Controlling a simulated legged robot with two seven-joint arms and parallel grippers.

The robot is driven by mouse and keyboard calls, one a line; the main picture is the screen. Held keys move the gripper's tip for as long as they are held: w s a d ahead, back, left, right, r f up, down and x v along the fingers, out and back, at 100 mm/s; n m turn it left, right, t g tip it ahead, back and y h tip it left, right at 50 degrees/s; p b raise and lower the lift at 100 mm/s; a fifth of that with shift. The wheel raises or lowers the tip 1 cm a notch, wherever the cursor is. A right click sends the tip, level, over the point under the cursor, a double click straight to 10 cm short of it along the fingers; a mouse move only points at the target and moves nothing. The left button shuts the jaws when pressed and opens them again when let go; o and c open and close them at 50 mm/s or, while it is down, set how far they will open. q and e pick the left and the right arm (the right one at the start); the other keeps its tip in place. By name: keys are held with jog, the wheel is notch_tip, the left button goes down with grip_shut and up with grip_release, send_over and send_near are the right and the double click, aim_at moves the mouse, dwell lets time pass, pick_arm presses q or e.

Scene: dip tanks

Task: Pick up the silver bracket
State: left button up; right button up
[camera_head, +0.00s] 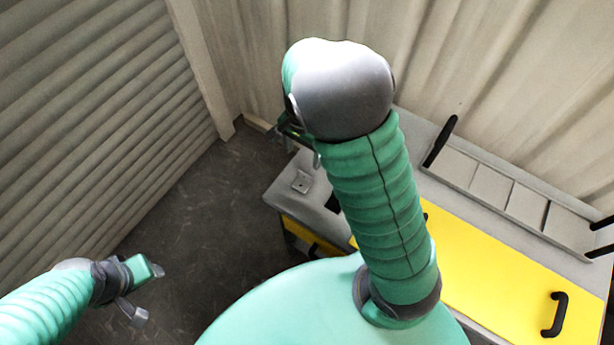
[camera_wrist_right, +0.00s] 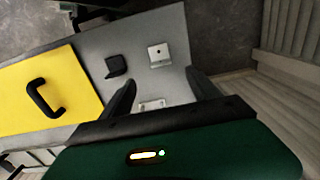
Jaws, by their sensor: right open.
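A small silver bracket (camera_wrist_right: 159,55) with a hole lies on the grey tabletop (camera_wrist_right: 180,85) in the right wrist view, beyond my fingertips. A similar small silver piece shows on the grey top in the head view (camera_head: 301,181). My right gripper (camera_wrist_right: 163,88) is open and empty above the top, its dark fingers apart. In the head view my right gripper (camera_head: 304,143) is mostly hidden behind its wrist. A second pale piece (camera_wrist_right: 152,104) lies between the fingers, partly hidden by my gripper. My left gripper (camera_head: 148,292) is open and empty over the floor.
A black bracket (camera_wrist_right: 116,66) lies beside the silver bracket. A yellow lid (camera_head: 500,275) with a black handle (camera_head: 556,314) covers much of the bench. A grey divided tray (camera_head: 520,205) stands along the back. A corrugated wall is close behind.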

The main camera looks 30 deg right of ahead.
send_over(303, 182)
jog(key=f, duration=0.9)
jog(key=shift+w+a+b, duration=0.25)
jog(key=shift+a+b, duration=0.05)
jog(key=shift+b, duration=0.05)
jog(key=f, duration=0.5)
jog(key=shift+s+d, duration=0.35)
jog(key=shift+w+f, duration=0.1)
jog(key=shift+a, duration=0.1)
jog(key=c, duration=1.5)
